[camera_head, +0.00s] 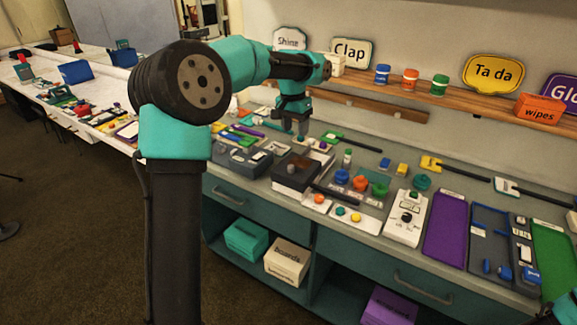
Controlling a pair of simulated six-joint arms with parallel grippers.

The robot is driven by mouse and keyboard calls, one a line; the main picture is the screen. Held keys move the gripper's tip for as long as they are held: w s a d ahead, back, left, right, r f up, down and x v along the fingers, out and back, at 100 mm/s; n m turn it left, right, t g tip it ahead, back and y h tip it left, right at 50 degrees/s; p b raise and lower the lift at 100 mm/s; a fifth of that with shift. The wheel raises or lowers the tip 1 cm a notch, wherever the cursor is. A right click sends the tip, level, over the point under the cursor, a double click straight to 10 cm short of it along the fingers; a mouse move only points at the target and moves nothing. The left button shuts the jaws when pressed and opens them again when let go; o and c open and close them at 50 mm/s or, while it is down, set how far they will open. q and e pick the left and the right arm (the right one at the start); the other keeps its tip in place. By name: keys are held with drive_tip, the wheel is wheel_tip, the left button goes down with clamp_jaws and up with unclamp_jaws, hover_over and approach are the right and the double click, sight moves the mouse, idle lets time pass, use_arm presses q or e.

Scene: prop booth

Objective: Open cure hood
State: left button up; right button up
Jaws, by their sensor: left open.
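My left gripper (296,128) points down above the back of the workbench, its fingers apart and empty. A low dark box with a brownish top (297,172) sits on the bench just below and in front of it; it may be the cure hood, but I cannot read a label on it. Its top looks closed. The gripper looks apart from the box. My right gripper is not in view.
A wooden shelf (455,103) with jars and signs runs behind. Small items crowd the bench left of the dark box.

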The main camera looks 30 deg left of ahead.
sight(291, 166)
use_arm(q)
drive_tip(key=shift+s+a+r+m+y, duration=0.1)
drive_tip(key=shift+a+r+m+y, duration=0.1)
drive_tip(key=shift+a+r, duration=0.35)
drive_tip(key=shift+a+r+m+y, duration=0.2)
drive_tip(key=shift+a+r, duration=0.05)
drive_tip(key=shift+r, duration=0.45)
wheel_tip(291, 166, down, 18)
drive_tip(key=shift+d+r, duration=0.15)
drive_tip(key=shift+r, duration=0.1)
drive_tip(key=shift+c, duration=0.5)
clamp_jaws()
